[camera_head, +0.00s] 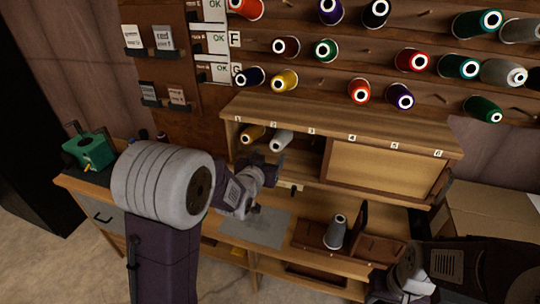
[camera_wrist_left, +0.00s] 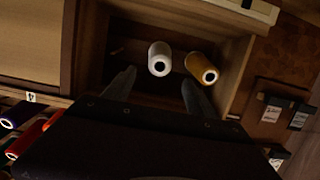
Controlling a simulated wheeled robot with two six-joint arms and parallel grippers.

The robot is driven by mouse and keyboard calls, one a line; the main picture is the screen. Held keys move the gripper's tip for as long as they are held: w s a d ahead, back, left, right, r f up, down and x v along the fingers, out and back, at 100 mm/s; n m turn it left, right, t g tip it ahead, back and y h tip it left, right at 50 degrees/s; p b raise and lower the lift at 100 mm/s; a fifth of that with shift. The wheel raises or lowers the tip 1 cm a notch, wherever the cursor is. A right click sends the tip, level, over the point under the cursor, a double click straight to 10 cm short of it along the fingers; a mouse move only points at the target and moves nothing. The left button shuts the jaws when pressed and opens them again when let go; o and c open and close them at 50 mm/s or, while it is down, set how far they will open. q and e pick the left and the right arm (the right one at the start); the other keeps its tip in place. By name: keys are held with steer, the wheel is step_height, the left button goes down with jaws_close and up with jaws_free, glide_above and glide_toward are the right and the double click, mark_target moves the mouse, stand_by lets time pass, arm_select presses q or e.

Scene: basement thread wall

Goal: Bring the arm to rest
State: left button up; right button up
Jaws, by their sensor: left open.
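My left arm comes in from the left in the head view, and its gripper (camera_head: 274,180) is in front of the open left part of the wooden cabinet (camera_head: 240,110). In the left wrist view the left gripper's fingers (camera_wrist_left: 158,93) are spread apart with nothing between them. Past them, a white spool (camera_wrist_left: 159,58) and a yellow spool (camera_wrist_left: 202,68) lie in the cubby; the white spool (camera_head: 282,140) and yellow spool (camera_head: 252,133) also show in the head view. My right arm is at the lower right of the head view; its fingertips cannot be made out.
A grey cone (camera_head: 337,233) stands on the lower bench by a wooden holder. A grey mat (camera_head: 258,229) lies below my left gripper. Several colored spools hang on the wall pegs above. A green device (camera_head: 90,150) is at left, a cardboard box (camera_head: 490,220) at right.

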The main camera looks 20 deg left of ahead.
arm_select(q)
steer(key=s+f+g, duration=0.4)
steer(key=s+f, duration=0.1)
steer(key=s, duration=0.4)
steer(key=s+f+g, duration=0.5)
steer(key=s, duration=0.4)
steer(key=s+f+g, duration=0.5)
steer(key=s, duration=0.4)
steer(key=shift+s+n, duration=0.2)
steer(key=shift+n, duration=0.1)
